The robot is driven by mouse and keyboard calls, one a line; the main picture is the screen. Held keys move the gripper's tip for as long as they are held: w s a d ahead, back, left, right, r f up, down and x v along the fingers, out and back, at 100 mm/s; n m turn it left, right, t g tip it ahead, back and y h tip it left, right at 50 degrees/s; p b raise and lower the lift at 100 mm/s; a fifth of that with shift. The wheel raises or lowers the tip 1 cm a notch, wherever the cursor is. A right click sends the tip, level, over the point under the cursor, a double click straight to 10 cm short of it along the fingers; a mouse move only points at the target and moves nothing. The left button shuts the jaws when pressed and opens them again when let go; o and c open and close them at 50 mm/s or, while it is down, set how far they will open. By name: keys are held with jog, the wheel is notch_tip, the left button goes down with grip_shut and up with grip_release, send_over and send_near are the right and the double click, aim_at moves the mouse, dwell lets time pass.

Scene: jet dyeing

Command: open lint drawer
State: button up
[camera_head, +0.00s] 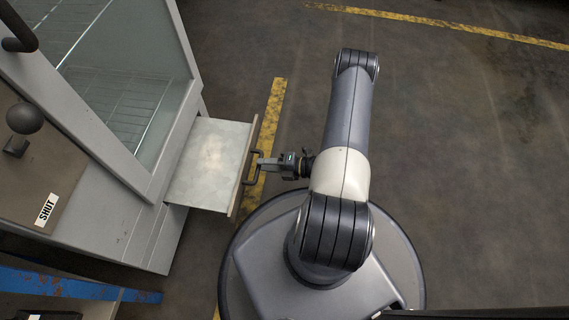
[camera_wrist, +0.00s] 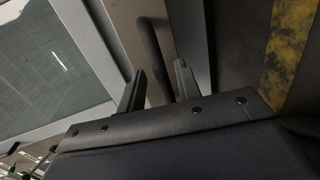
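The lint drawer (camera_head: 210,165) sticks well out of the lower side of the machine, and a pale lint-like layer shows inside it. Its dark bar handle (camera_head: 249,169) stands on the front panel; in the wrist view the handle (camera_wrist: 153,45) runs down between the fingers. My gripper (camera_head: 263,163) is at the handle, reaching in from the right. In the wrist view my gripper's (camera_wrist: 161,78) two fingers are apart, one on each side of the bar, with gaps visible. Contact with the bar cannot be made out.
The grey machine (camera_head: 145,225) with a glass window (camera_head: 125,75) stands at left, with a ball-ended lever (camera_head: 24,118) and a SHUT label (camera_head: 46,210). A blue beam (camera_head: 75,287) lies lower left. Yellow floor lines (camera_head: 274,110) cross open floor.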

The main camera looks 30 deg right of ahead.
jog(key=p+v, duration=0.1)
jog(key=v, duration=0.7)
jog(key=shift+p, duration=0.35)
jog(key=shift+a+f, duration=0.1)
jog(key=shift+b+x, duration=1.45)
jog(key=shift+x, duration=3.9)
jog(key=shift+w, duration=0.1)
